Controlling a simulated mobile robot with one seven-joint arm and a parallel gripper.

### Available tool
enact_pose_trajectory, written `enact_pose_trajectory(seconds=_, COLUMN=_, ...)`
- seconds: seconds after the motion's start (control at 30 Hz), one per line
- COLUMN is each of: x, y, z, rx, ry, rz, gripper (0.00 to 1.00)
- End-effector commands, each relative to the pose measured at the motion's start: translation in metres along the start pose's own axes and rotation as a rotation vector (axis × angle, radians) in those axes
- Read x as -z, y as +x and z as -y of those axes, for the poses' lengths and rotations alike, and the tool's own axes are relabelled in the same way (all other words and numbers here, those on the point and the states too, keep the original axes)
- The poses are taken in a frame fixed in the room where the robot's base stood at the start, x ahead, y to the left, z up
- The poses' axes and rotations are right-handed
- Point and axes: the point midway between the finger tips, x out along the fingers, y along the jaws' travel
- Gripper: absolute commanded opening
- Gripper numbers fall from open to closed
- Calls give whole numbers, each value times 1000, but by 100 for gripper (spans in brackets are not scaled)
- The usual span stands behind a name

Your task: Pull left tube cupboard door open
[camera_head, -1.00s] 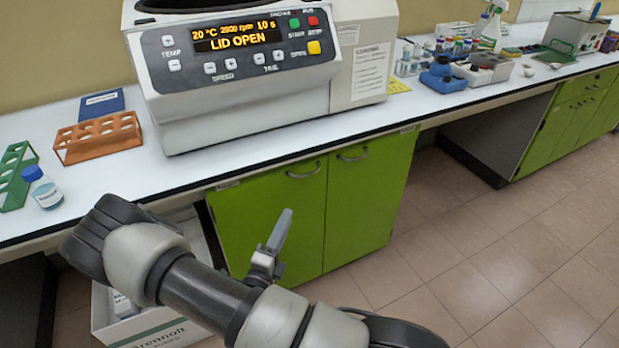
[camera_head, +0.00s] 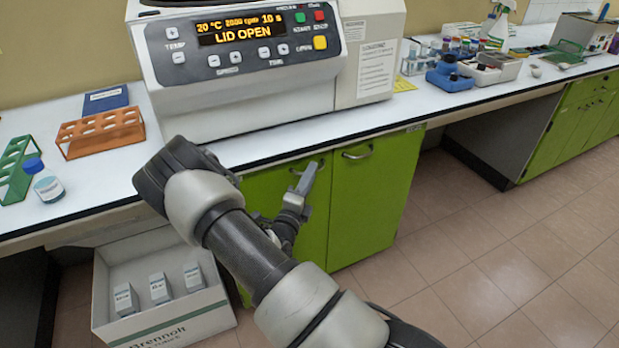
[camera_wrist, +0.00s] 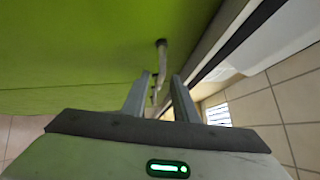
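The left tube cupboard door (camera_head: 312,238) is green and shut, under the bench below the centrifuge. Its curved metal handle (camera_head: 318,162) is partly covered by my gripper (camera_head: 303,180) in the head view. My gripper appears just in front of the upper part of this door. In the wrist view my gripper's two fingers (camera_wrist: 160,98) stand apart with a gap between them. A metal handle (camera_wrist: 161,52) shows beyond the fingertips on the green front (camera_wrist: 75,50). I cannot tell whether the fingers touch a handle.
The right door (camera_head: 372,205) is shut, with its own handle (camera_head: 357,153). An open box (camera_head: 165,322) sits on the floor at left. Floor (camera_head: 470,250) at right is clear.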

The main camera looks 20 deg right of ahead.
Motion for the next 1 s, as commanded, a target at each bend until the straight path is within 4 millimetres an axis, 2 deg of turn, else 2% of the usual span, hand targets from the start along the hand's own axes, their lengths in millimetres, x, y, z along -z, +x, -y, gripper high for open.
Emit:
enact_pose_trajectory(seconds=0.2, x=0, y=0, z=0, rx=0, ry=0, rz=0, gripper=26)
enact_pose_trajectory(seconds=0.37, x=0, y=0, z=0, rx=0, ry=0, rz=0, gripper=0)
enact_pose_trajectory(seconds=1.0, x=0, y=0, z=0, rx=0, ry=0, rz=0, gripper=0)
